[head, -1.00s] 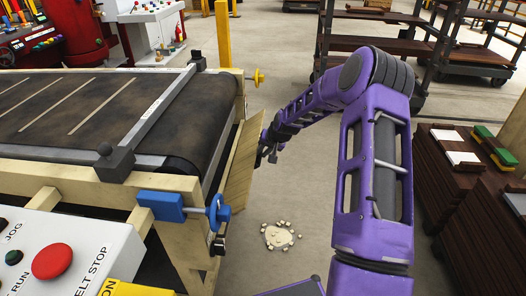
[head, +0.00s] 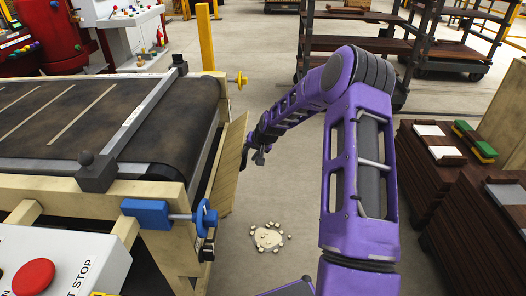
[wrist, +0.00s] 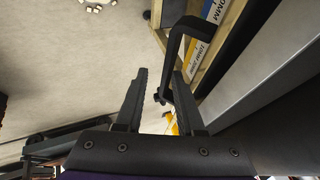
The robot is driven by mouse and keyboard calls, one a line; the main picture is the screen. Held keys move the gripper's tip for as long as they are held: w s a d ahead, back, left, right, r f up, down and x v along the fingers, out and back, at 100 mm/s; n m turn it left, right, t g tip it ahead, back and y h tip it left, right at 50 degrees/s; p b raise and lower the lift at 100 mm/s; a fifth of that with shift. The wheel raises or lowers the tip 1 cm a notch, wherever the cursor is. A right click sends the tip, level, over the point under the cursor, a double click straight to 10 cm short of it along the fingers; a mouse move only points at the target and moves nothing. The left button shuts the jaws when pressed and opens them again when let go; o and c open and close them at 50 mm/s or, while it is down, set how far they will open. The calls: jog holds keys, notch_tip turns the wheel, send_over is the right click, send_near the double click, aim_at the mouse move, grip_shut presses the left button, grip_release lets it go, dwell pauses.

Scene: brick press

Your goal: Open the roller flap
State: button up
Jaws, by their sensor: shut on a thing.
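The roller flap (head: 229,165) is a light wooden panel at the near right end of the conveyor, below the roller. It stands tilted out from the frame, its lower edge near the blue handwheel. My gripper (head: 250,150) is at the outer face of the flap, and the arm reaches down to it from the right. In the wrist view my gripper (wrist: 161,76) is shut on a black bracket-shaped handle (wrist: 173,45), its bar passing by the right finger. The exact contact is partly hidden by the fingers.
The conveyor belt (head: 150,115) and its wooden frame fill the left. A blue handwheel (head: 205,217) juts out near the flap. A rubble pile (head: 268,237) lies on the floor. Dark stacked pallets (head: 430,190) stand at right.

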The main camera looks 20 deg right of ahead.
jog(key=s+d+r+p, duration=1)
jog(key=s, duration=0.2)
jog(key=shift+d+r, duration=0.25)
jog(key=shift+r, duration=0.05)
dwell(1.5)
jog(key=shift+r, duration=0.1)
dwell(0.3)
jog(key=v, duration=1.7)
jog(key=shift+r, duration=0.15)
jog(key=shift+a, duration=0.1)
